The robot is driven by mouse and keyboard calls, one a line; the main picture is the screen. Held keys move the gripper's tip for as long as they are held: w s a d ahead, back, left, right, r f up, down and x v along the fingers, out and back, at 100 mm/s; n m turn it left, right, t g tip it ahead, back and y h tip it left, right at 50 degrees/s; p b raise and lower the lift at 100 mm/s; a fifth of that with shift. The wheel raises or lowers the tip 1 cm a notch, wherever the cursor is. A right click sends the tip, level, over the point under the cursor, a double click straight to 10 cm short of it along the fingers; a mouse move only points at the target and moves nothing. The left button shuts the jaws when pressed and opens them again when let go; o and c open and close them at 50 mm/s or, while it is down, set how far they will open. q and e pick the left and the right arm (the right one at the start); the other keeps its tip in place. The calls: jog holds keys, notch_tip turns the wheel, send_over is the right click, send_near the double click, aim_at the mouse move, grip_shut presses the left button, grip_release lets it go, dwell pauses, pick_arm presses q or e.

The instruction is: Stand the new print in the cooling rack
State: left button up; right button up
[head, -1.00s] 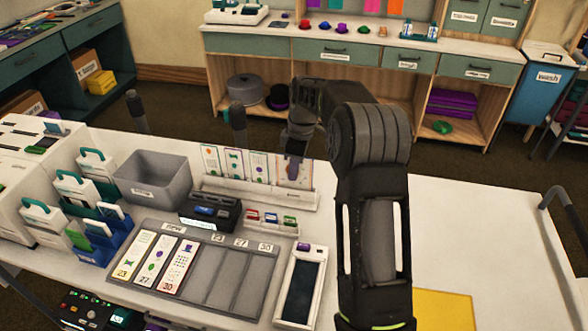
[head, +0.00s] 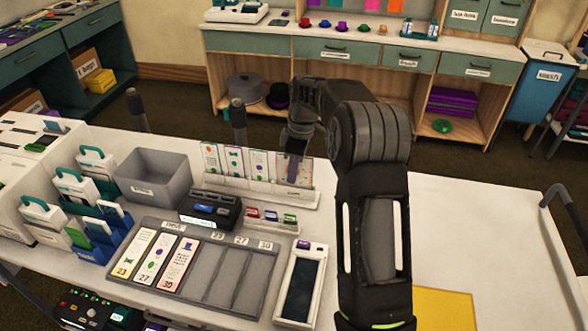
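A white rack (head: 250,191) stands near the far edge of the white worktop. Several printed cards (head: 232,161) stand upright in a row in it. The print at the right end (head: 303,172) also stands upright in line with them, its lower edge at the rack. My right gripper (head: 294,157) points down at this print's upper part. Its fingers are dark and small, overlap the print, and partly hide it. I cannot tell whether they grip it or are apart from it. My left gripper is not in view.
A grey board (head: 205,270) holds three cards and empty columns. The right worktop is mostly clear beyond a yellow sheet (head: 444,308).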

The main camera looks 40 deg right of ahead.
jog(key=shift+s+d+r+b, duration=0.1)
jog(key=shift+s+r+b, duration=0.1)
jog(key=shift+r, duration=1.1)
jog(key=shift+s+d+r+b, duration=0.1)
jog(key=shift+r+b, duration=0.05)
jog(key=shift+r, duration=1.15)
jog(key=shift+s+d+r+b, duration=0.1)
jog(key=shift+r+b, duration=0.1)
jog(key=shift+r, duration=1.1)
